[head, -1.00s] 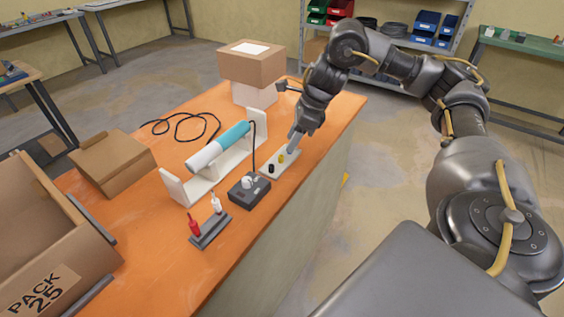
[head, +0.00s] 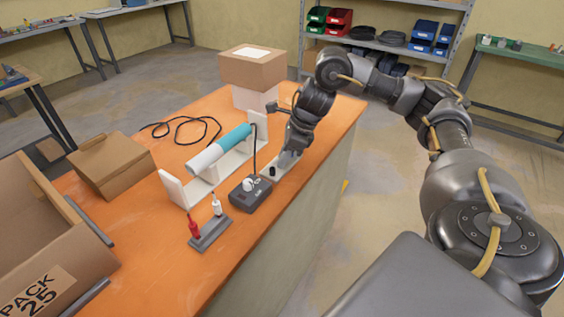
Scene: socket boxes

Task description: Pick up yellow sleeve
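The yellow sleeve does not show now; my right gripper (head: 289,153) is low over the pale plate (head: 281,170) and covers the sleeve's spot there. The gripper points down, and its fingertips are too small and dark to tell whether they are open or shut, or hold the sleeve. A black sleeve (head: 272,170) stands on the near end of the plate, just in front of the gripper. My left gripper is not in view.
A dark box with a white knob (head: 248,185) stands close by the plate. A white cradle holds a teal and white cylinder (head: 220,148) to the left. A rack with red and white tools (head: 209,234), an open carton (head: 50,235) and stacked boxes (head: 252,68) stand on the orange table.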

